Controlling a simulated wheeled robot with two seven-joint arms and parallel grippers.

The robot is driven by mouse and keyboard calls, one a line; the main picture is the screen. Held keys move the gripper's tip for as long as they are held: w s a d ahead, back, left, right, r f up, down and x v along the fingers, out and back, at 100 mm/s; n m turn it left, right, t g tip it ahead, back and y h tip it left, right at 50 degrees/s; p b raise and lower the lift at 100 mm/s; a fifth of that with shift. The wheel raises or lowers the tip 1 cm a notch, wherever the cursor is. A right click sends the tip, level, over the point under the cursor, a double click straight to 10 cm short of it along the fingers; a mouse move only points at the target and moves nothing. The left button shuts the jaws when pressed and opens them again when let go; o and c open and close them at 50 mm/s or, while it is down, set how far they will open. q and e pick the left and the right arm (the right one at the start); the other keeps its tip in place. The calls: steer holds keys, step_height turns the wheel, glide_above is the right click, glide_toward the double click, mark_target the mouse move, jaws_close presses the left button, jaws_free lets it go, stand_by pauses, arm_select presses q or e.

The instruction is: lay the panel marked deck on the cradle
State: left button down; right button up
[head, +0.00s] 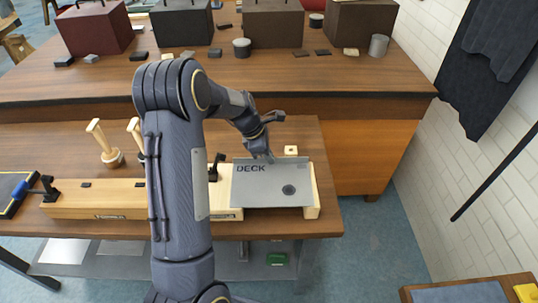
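The grey panel marked DECK (262,191) lies about flat over the pale wooden cradle (312,192) on the near workbench. Its lettering faces up, and a dark round spot shows near its right side. Pale wood shows along the panel's right side and at its near left corner. My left gripper (265,156) is at the panel's far edge, with its fingers pointing down to it. Whether the fingers are closed on the edge is too small to tell. My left arm hides part of the bench left of the panel. My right gripper is not in view.
A long wooden block (95,198) lies on the bench at left, with wooden mallets (103,143) behind it. A dark upright fitting (215,167) stands just left of the panel. A higher table (290,75) behind carries dark boxes and small cans. A brick wall is at right.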

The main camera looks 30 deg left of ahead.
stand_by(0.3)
arm_select(q)
steer(key=c, duration=1)
jaws_free()
steer(key=shift+c, duration=0.2)
steer(key=shift+r+p, duration=3.25)
steer(key=shift+r, duration=0.3)
